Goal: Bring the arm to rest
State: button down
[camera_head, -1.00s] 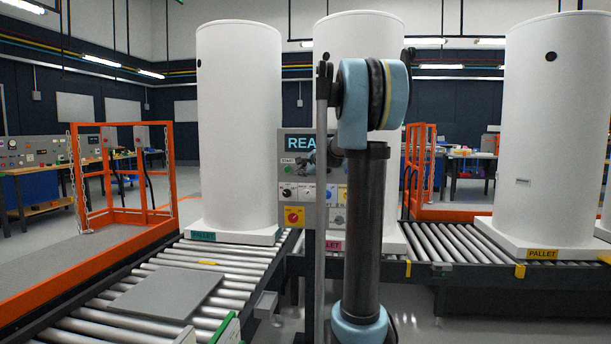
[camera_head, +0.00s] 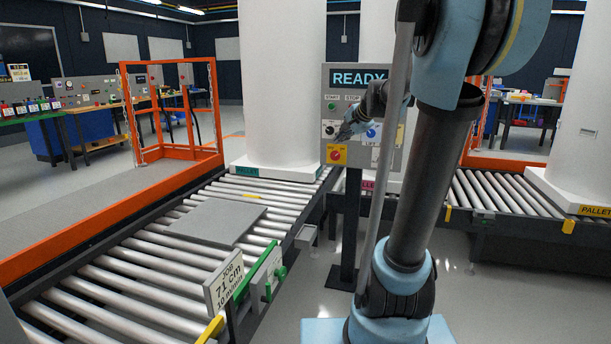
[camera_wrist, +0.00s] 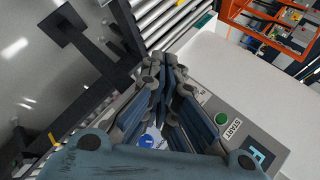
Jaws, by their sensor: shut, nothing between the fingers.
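My arm's upright link (camera_head: 425,185) stands right of centre in the head view. My gripper (camera_head: 345,133) is small there, in front of the control panel (camera_head: 335,75), close to its lower knobs; I cannot tell whether it touches. The panel's display reads READY. In the wrist view my gripper (camera_wrist: 165,62) has its blue-grey fingers drawn together, shut and empty. The panel (camera_wrist: 262,150) also shows there beside the fingers, with a green START button (camera_wrist: 221,118). A blue button (camera_wrist: 148,141) is partly hidden by the fingers.
A roller conveyor (camera_head: 110,270) with a grey plate (camera_head: 215,222) runs at the left. White tanks (camera_head: 275,90) stand on pallets behind the panel. An orange gate frame (camera_head: 125,110) stands at the left. Grey floor (camera_head: 315,290) shows between conveyor and arm.

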jog(key=s+d+f+n+g+h, duration=0.1)
jog(key=s+f+n+g, duration=0.1)
jog(key=s+f, duration=0.6)
jog(key=s+d+f+n+g+h, duration=0.2)
jog(key=s+f+n, duration=0.3)
jog(key=s, duration=1.1)
jog(key=s+d+f+n+g+h, duration=0.1)
jog(key=s+f+n, duration=0.3)
jog(key=s+f, duration=0.7)
jog(key=shift+s+d+f+g+h, duration=0.15)
jog(key=shift+s+d+g+h, duration=0.15)
jog(key=shift+s+d+g, duration=0.3)
jog(key=shift+w+a, duration=0.1)
